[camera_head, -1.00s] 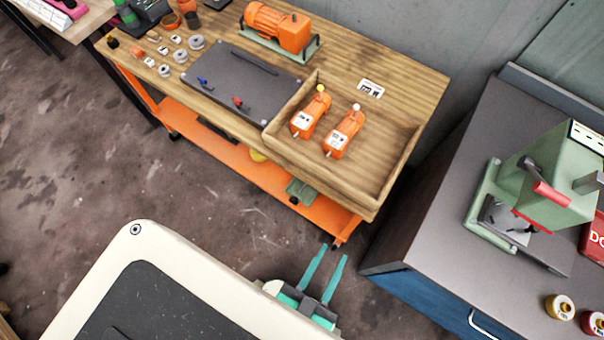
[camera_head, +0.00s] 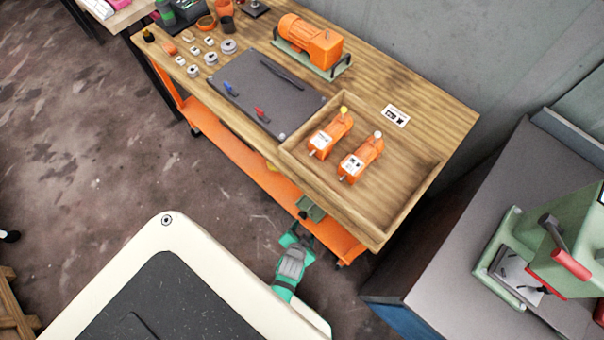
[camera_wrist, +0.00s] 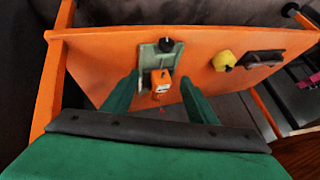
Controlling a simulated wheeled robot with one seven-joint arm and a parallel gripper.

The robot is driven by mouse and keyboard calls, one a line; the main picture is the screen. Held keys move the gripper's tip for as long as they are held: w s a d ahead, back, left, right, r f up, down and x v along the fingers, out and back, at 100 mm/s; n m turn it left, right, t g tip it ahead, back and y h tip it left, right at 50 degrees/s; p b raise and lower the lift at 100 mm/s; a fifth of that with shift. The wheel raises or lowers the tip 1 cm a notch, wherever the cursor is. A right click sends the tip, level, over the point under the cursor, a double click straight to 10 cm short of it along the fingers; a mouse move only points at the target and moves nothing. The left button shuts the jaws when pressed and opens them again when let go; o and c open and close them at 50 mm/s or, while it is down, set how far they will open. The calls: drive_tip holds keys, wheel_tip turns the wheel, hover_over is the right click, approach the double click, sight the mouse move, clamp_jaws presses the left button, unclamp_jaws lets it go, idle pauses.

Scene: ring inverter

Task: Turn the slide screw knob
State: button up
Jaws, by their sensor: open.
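A green plate device (camera_wrist: 149,58) with a black round knob (camera_wrist: 166,44) and an orange block (camera_wrist: 162,82) is on the orange lower shelf of the workbench. I take the black knob to be the slide screw knob, but cannot be sure. In the head view, the green device (camera_head: 311,208) shows partly under the bench's front edge. My gripper (camera_wrist: 160,78) is open and empty, its two green fingers either side of the device in the wrist view, apparently short of it. In the head view my gripper (camera_head: 298,240) is low in front of the shelf.
The orange shelf (camera_wrist: 100,62) also holds a yellow object (camera_wrist: 223,61) and a dark tool (camera_wrist: 262,59). Above it is the wooden benchtop (camera_head: 420,110) with a tray (camera_head: 400,207) holding two orange units. A grey cabinet (camera_head: 450,230) stands to the right.

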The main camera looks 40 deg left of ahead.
drive_tip(key=g, duration=0.2)
approach(302, 217)
drive_tip(key=x, duration=1)
drive_tip(key=shift+w+f, duration=0.1)
drive_tip(key=shift+c, duration=0.7)
drive_tip(key=c, duration=0.9)
drive_tip(key=shift+a, duration=0.1)
